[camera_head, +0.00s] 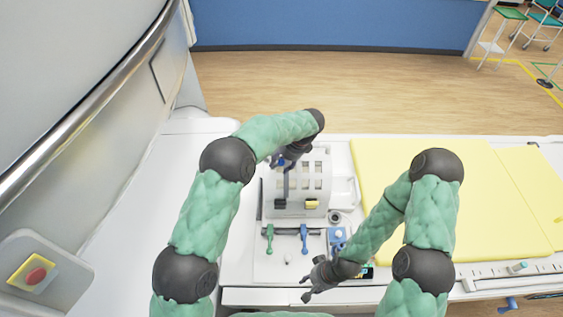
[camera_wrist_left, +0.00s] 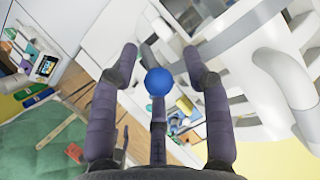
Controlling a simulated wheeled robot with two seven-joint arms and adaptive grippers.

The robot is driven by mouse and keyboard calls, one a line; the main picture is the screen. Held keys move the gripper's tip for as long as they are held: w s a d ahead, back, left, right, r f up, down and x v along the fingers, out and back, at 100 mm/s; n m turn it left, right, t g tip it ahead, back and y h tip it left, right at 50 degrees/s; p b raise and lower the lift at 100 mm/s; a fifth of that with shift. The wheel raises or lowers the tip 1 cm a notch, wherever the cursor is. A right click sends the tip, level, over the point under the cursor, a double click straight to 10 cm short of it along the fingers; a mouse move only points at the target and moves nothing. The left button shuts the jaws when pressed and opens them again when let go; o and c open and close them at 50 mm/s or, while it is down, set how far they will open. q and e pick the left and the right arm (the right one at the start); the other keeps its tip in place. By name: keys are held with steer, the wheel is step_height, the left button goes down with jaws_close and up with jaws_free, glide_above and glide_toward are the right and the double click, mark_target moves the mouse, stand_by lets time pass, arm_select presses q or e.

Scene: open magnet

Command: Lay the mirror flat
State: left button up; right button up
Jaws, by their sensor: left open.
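The white slotted head coil (camera_head: 312,180) stands on the bed end, below my left arm. My left gripper (camera_head: 288,158) is at its upper left side, partly hidden by its own wrist. In the left wrist view my left gripper (camera_wrist_left: 158,72) is open, its fingers spread around a blue ball-shaped knob (camera_wrist_left: 157,82) without visibly closing on it. I cannot clearly make out the mirror's face or its tilt. My right gripper (camera_head: 312,284) is low over the front of the bed; its finger opening is too small to tell.
Green and blue clamp-like handles (camera_head: 304,236) stand in front of the coil. A yellow mat (camera_head: 490,200) covers the bed to the right. The curved scanner wall (camera_head: 80,90) with a red button (camera_head: 36,276) is at left. Open floor lies behind.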

arm_select(q)
steer(key=c, duration=0.6)
steer(key=shift+s+a, duration=0.1)
steer(key=shift+s, duration=0.05)
jaws_close()
